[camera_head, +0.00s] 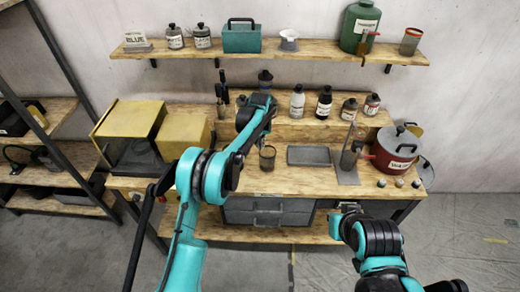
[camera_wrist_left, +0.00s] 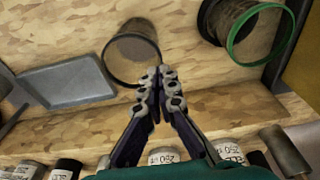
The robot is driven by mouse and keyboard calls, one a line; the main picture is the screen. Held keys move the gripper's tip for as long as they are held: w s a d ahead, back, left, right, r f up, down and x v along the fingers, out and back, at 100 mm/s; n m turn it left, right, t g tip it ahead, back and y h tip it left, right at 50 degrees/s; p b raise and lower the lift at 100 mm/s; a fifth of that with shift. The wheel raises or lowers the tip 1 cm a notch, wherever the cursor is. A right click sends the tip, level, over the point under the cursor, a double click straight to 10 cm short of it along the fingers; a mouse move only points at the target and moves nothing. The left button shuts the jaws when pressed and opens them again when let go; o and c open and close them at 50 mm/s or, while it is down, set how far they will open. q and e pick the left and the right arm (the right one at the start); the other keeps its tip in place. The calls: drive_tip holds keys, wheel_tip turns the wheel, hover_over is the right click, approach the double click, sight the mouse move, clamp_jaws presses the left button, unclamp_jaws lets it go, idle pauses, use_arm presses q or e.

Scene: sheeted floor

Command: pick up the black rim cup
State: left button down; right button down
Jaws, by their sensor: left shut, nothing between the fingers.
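The black rim cup (camera_head: 267,158) stands upright on the wooden worktop, left of the grey tray. In the left wrist view the black rim cup (camera_wrist_left: 133,55) is just beyond my fingertips, with its dark rim in sight. My left gripper (camera_head: 263,142) reaches down behind the cup from the raised arm, partly hidden by it. In the left wrist view the fingers of my left gripper (camera_wrist_left: 158,76) are together and empty, close to the cup's rim. My right gripper (camera_head: 342,215) is low at the worktop's front edge; its fingers are not clear.
A green-rimmed cup (camera_wrist_left: 262,30) stands near the black one. A grey tray (camera_head: 309,156) lies right of the cup. A red pot (camera_head: 397,150) stands farther right, and a yellow box (camera_head: 185,135) stands left. Several bottles line the raised shelf behind.

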use_arm(q)
drive_tip(key=shift+f+b, duration=0.35)
drive_tip(key=shift+b, duration=0.05)
drive_tip(key=shift+s, duration=0.15)
drive_tip(key=shift+s+r+t+b, duration=0.25)
drive_tip(key=shift+s+t+b, duration=0.35)
drive_tip(key=shift+s, duration=0.6)
